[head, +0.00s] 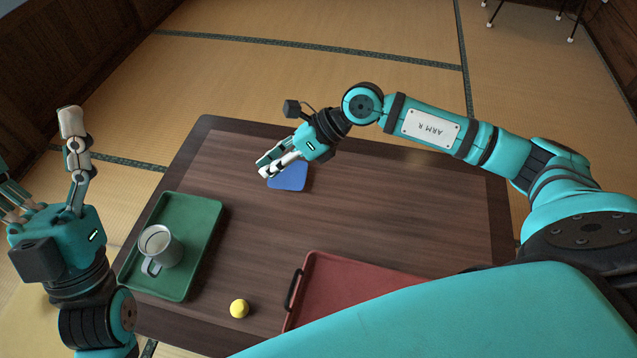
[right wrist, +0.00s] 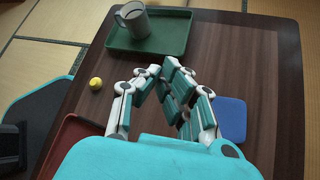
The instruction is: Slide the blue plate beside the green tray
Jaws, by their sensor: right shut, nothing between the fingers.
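The blue plate (head: 289,180) lies flat on the dark wooden table, partly hidden behind my right gripper (head: 266,170). In the right wrist view the blue plate (right wrist: 232,118) is just right of my right gripper's fingers (right wrist: 165,85). The right gripper is shut and empty, low beside the plate; I cannot tell whether it touches it. The green tray (head: 205,225) is on the table's left side with a grey mug (head: 160,247) on it, and it shows at the top of the right wrist view (right wrist: 178,42). My left gripper (head: 37,145) is open and empty, left of the table.
A yellow ball (head: 239,308) sits near the table's front, right of the green tray. A red tray (head: 345,285) with a dark handle is at the front right, partly hidden by my body. The table (head: 400,215) is bare between the plate and the green tray.

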